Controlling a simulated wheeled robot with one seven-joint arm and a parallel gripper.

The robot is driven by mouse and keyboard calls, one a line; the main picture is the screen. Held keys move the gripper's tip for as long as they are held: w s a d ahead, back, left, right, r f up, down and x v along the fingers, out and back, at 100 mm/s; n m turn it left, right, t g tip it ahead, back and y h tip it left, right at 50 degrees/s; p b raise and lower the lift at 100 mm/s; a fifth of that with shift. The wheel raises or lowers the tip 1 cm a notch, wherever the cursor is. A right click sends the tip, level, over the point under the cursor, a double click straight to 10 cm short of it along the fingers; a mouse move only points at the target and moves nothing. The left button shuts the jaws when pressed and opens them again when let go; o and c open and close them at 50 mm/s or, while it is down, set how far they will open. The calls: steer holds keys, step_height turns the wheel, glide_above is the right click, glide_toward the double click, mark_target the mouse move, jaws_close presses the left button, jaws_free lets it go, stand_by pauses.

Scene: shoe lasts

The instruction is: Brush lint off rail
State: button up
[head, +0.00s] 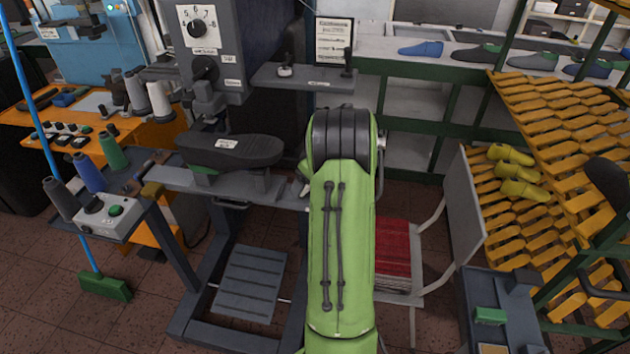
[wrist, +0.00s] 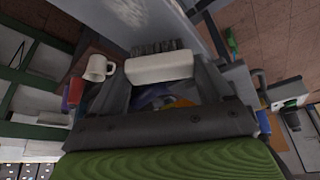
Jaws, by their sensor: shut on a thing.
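My gripper (wrist: 160,75) is shut on a brush in the wrist view, one finger on each side of it. The brush (wrist: 158,69) has a white block body and dark grey bristles that point away from the palm. A long grey rail (wrist: 203,30) runs beyond the bristles; I cannot tell whether they touch it. A pale mottled patch (wrist: 130,12) lies at the top, and I cannot tell whether it is lint. In the head view a grey rail (head: 240,188) runs below the machine's black last. My green arm hides the gripper and brush there.
A white mug (wrist: 98,67) shows left of the brush in the wrist view. A control box (head: 103,215) and green broom (head: 105,286) stand left.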

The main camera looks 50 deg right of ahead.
steer(key=shift+w+a, duration=0.35)
steer(key=shift+w, duration=0.35)
steer(key=shift+w+a, duration=0.35)
steer(key=shift+w, duration=0.3)
step_height(320, 180, up, 6)
steer(key=p, duration=0.4)
steer(key=shift+p, duration=0.3)
steer(key=shift+r, duration=0.1)
step_height(320, 180, up, 3)
steer(key=shift+p, duration=1.15)
